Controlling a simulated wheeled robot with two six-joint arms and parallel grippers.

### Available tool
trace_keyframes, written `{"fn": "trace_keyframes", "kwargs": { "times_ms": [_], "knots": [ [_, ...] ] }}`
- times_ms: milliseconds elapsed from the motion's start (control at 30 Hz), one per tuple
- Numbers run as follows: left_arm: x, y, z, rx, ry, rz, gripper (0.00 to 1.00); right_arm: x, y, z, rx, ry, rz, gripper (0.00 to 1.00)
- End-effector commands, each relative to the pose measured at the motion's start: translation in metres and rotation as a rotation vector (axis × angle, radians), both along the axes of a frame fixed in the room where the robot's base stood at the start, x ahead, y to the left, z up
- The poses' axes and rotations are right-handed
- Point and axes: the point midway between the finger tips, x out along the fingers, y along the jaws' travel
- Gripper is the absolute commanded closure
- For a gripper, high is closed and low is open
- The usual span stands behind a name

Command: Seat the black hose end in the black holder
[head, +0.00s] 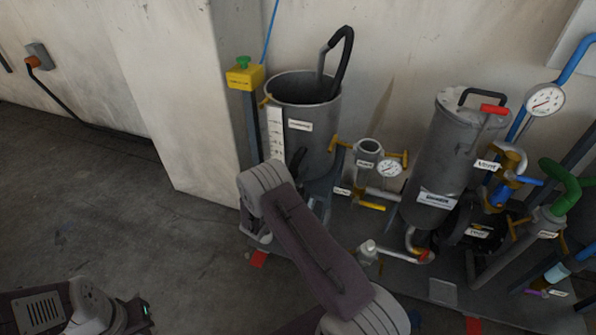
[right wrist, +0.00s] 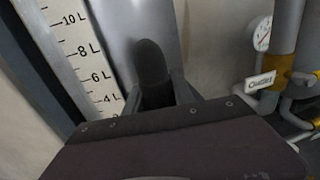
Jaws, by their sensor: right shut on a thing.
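My right gripper (right wrist: 158,97) is shut on a dark, rounded, upright piece (right wrist: 151,65), which looks like the black hose end. It is in front of the grey tank with the white litre scale. In the head view, my right arm reaches up to the tank's lower front and a small black piece (head: 297,160) shows there; the fingers are mostly hidden. I cannot make out the black holder in either view. My left gripper (head: 139,315) is at the lower left over the floor, far from the tank, its fingers too unclear to read.
The open grey tank (head: 320,135) has a black hose (head: 343,50) looping over its rim. A yellow box with a green knob (head: 244,73) stands left of it. A gauge (head: 389,168), pipes and a lidded cylinder (head: 440,160) crowd the right. The left floor is clear.

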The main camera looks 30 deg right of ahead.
Motion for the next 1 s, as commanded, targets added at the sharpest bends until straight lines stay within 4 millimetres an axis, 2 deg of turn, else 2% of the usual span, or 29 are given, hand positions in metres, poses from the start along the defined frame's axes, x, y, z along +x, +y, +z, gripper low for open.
{"fn": "trace_keyframes", "kwargs": {
  "times_ms": [533,567,633,1000],
  "knots": [
    [-0.0001,0.0000,-0.0063,0.000,0.000,0.000,1.00,0.0003,0.0001,-0.0073,-0.002,-0.003,0.000,1.00],
    [-0.0001,0.0000,-0.0063,0.000,0.000,0.000,1.00,0.0003,0.0001,-0.0073,-0.002,-0.003,0.000,0.64],
    [0.0000,0.0000,-0.0064,0.000,0.000,0.000,1.00,0.0002,0.0000,-0.0075,-0.002,-0.002,0.000,0.45],
    [0.0000,0.0001,-0.0025,0.000,0.000,0.000,1.00,-0.0024,0.0050,-0.0077,0.001,0.003,0.002,0.44]
  ]
}}
